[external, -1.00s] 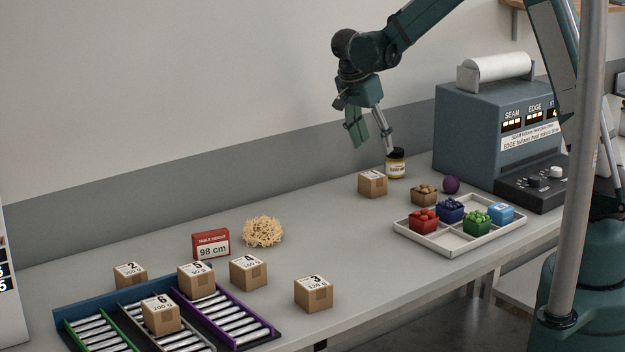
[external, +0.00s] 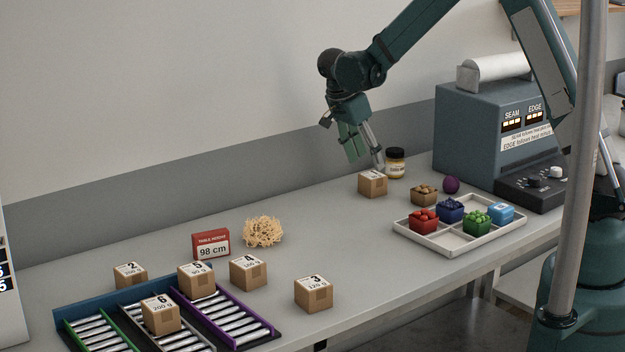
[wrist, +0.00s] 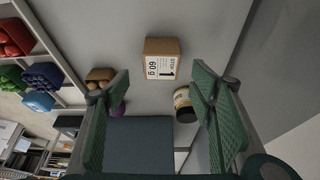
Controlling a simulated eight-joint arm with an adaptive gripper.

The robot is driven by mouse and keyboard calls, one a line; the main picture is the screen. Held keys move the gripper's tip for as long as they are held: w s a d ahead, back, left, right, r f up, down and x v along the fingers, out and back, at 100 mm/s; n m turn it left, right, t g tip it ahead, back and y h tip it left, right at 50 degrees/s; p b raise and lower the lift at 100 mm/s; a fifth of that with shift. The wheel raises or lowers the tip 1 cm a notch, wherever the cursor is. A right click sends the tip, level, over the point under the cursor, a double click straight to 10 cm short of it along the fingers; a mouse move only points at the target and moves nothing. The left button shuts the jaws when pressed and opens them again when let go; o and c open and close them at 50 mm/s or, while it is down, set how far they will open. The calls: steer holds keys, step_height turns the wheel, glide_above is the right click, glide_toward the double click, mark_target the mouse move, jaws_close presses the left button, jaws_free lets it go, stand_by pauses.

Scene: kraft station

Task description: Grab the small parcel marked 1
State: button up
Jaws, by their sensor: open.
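The small parcel marked 1 (external: 372,185) is a brown cardboard box on the table, left of and in front of a jar. In the wrist view the parcel (wrist: 162,60) shows its white label with "1" and "60 g", beyond the fingertips and between their lines. My gripper (external: 365,163) is open and empty, just above and slightly left of the parcel in the external view, apart from it. In the wrist view the gripper's two green pads (wrist: 160,80) stand wide apart.
A yellow-labelled jar (external: 395,163) stands close behind the parcel. To the right are a brown box of round items (external: 424,195), a purple ball (external: 451,184), a white tray (external: 446,247) and a blue-grey machine (external: 480,130).

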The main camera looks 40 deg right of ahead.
mark_target(373, 175)
steer(key=shift+x, duration=0.9)
steer(key=shift+f, duration=0.15)
steer(key=shift+x, duration=2.5)
steer(key=shift+w, duration=0.1)
steer(key=shift+c, duration=0.6)
steer(key=c, duration=0.9)
